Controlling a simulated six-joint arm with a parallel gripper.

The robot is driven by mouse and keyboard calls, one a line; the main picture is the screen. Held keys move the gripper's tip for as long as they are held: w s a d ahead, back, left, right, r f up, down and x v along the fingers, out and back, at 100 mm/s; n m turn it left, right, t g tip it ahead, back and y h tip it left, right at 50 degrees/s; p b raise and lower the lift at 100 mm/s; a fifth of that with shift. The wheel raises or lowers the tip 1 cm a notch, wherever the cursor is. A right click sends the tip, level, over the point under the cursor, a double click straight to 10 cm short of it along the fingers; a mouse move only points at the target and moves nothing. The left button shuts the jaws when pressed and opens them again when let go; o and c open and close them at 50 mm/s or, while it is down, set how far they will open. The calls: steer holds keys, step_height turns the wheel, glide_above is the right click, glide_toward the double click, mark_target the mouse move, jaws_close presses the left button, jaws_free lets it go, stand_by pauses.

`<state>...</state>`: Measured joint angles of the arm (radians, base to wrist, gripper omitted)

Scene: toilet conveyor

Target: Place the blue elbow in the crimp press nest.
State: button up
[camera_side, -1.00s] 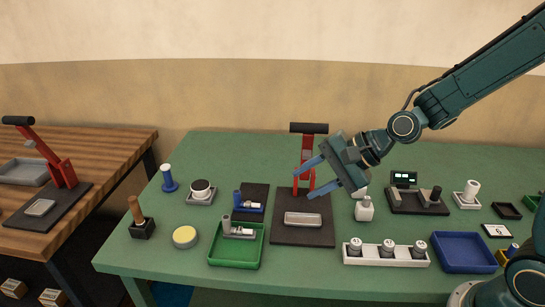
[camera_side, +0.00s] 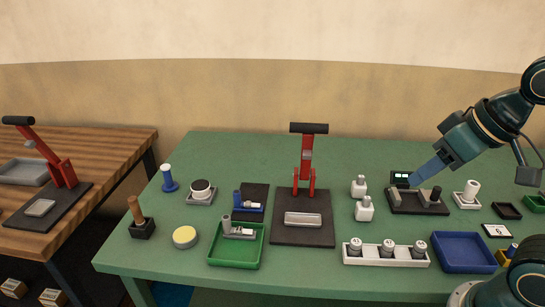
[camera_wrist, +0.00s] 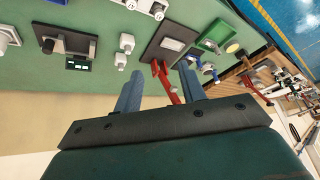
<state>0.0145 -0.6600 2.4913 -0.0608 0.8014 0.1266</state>
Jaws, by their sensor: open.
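The blue elbow (camera_side: 238,200) stands on a small dark plate left of the press, with a pale piece beside its foot. The red crimp press (camera_side: 307,170) has a black handle and a dark base. Its nest (camera_side: 303,219), a shallow pale grey tray, looks empty; it also shows in the wrist view (camera_wrist: 172,44). My gripper (camera_side: 417,180) is at the right, above or in front of the dark fixture with the small display, well away from the elbow. In the wrist view my gripper (camera_wrist: 160,82) has its two blue fingers apart with nothing held between them.
A green tray (camera_side: 233,267) with a grey elbow lies left of the press. Two white bottles (camera_side: 364,210) stand right of it. A white rack (camera_side: 386,259) and a blue tray (camera_side: 463,238) lie at the front right. A second red press (camera_side: 62,172) stands on the wooden table.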

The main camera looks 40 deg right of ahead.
steer(key=shift+s+d+r+n, duration=0.1)
steer(key=shift+s+d+n, duration=0.15)
steer(key=shift+s, duration=0.45)
steer(key=shift+s+d+r+n, duration=0.1)
steer(key=shift+s+d+n, duration=0.15)
steer(key=shift+s, duration=0.4)
steer(key=shift+o, duration=0.6)
steer(key=w+a, duration=0.3)
steer(key=w, duration=0.8)
steer(key=w+a, duration=0.2)
steer(key=w, duration=0.9)
steer(key=w+a+f, duration=0.4)
steer(key=w+f, duration=0.2)
steer(key=w, duration=0.2)
steer(key=w+a+f+g, duration=0.1)
steer(key=w+a+f, duration=0.4)
steer(key=w, duration=0.3)
steer(key=shift+a+f, duration=0.25)
steer(key=shift+f, duration=0.4)
